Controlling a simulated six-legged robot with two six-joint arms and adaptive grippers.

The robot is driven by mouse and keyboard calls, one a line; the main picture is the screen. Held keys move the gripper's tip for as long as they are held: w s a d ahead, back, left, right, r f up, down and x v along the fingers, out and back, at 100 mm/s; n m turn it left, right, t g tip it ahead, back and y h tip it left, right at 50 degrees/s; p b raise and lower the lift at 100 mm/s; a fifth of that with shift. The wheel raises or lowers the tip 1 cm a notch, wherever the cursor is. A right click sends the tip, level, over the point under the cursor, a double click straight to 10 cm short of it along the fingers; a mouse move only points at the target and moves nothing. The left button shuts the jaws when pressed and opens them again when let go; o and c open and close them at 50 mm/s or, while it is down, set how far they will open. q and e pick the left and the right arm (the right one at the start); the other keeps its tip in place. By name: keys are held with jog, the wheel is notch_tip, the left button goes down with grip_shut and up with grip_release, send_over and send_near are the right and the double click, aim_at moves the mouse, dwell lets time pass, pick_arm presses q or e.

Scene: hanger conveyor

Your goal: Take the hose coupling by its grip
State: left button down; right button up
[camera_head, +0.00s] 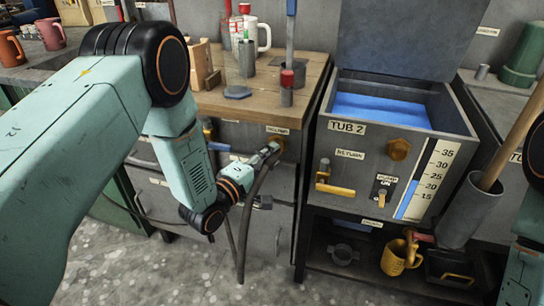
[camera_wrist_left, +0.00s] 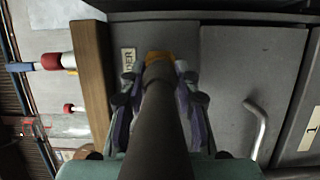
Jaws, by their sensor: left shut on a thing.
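My left gripper (camera_head: 264,158) is at the front of the bench cabinet, with its fingers closed around the hose coupling (camera_head: 273,147). The coupling sits at a brass fitting (camera_head: 279,141) below a small label. A dark hose (camera_head: 244,222) hangs down from the coupling. In the left wrist view the hose (camera_wrist_left: 157,120) runs up the middle between the two fingers of the left gripper (camera_wrist_left: 158,100) to the brass fitting (camera_wrist_left: 158,57). The hose hides most of the coupling there. My right gripper is out of view.
Tub 2 (camera_head: 388,150) stands to the right, holding blue liquid, with a yellow handle (camera_head: 335,190) on its front. A wooden bench top (camera_head: 255,105) with mugs and tools lies above the coupling. Grey speckled floor (camera_head: 130,260) is open below.

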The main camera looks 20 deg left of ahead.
aim_at(265, 167)
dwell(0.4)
pick_arm(q)
jog(key=shift+s+a+p, duration=0.1)
jog(key=shift+s+p, duration=0.85)
jog(key=shift+s, duration=1.25)
